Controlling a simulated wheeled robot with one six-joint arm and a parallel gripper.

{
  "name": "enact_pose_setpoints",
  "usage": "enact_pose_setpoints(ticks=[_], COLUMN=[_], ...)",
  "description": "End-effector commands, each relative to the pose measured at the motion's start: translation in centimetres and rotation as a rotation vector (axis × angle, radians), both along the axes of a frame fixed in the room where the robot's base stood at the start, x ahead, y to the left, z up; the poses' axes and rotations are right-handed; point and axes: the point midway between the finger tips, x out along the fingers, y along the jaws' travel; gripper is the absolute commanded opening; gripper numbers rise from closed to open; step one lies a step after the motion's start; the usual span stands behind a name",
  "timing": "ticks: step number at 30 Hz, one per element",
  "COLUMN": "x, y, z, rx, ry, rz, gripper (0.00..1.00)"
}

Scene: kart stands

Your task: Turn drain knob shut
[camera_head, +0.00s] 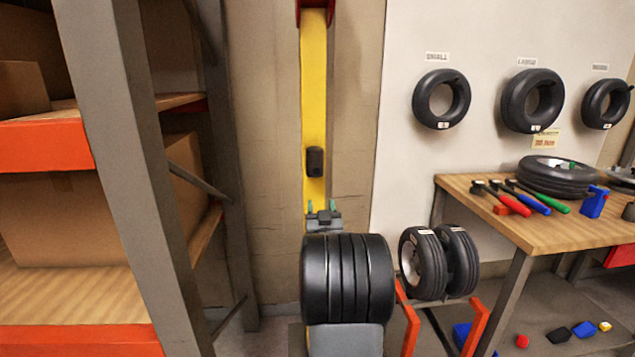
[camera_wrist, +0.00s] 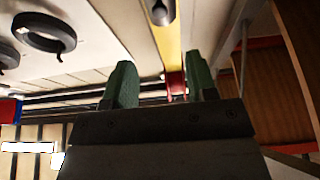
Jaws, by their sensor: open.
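A small dark rounded fitting (camera_head: 315,161) sits on the yellow post (camera_head: 314,75) in the head view. It also shows at the top edge of the wrist view (camera_wrist: 162,10), partly cut off. I cannot tell whether it is the drain knob, and no other clear knob shows. My gripper (camera_head: 321,207) is open, with green fingers, just below the fitting in the head view. In the wrist view the two fingers (camera_wrist: 158,85) stand apart with nothing between them. The fitting lies beyond the fingertips, not touching them.
A rack (camera_head: 150,170) with orange beams and boxes stands left. Right of the post, tyres hang on a pale board (camera_head: 490,70). A wooden bench (camera_head: 560,230) holds a tyre and coloured tools. Two tyres (camera_head: 437,262) rest on a red stand below. Small coloured items lie on the floor.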

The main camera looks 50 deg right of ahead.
Motion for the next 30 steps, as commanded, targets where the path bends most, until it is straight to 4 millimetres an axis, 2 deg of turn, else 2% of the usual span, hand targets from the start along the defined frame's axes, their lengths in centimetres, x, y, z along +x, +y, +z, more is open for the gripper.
enact_pose_setpoints(ticks=[18, 24, 30], x=[7.4, 8.7, 9.2], y=[-6.4, -7.5, -7.8], z=[4.2, 4.8, 5.1], rx=[-0.004, -0.003, -0.003], ry=[-0.006, -0.005, -0.005], rz=[-0.002, -0.002, -0.002], gripper=[0.52, 0.52, 0.52])
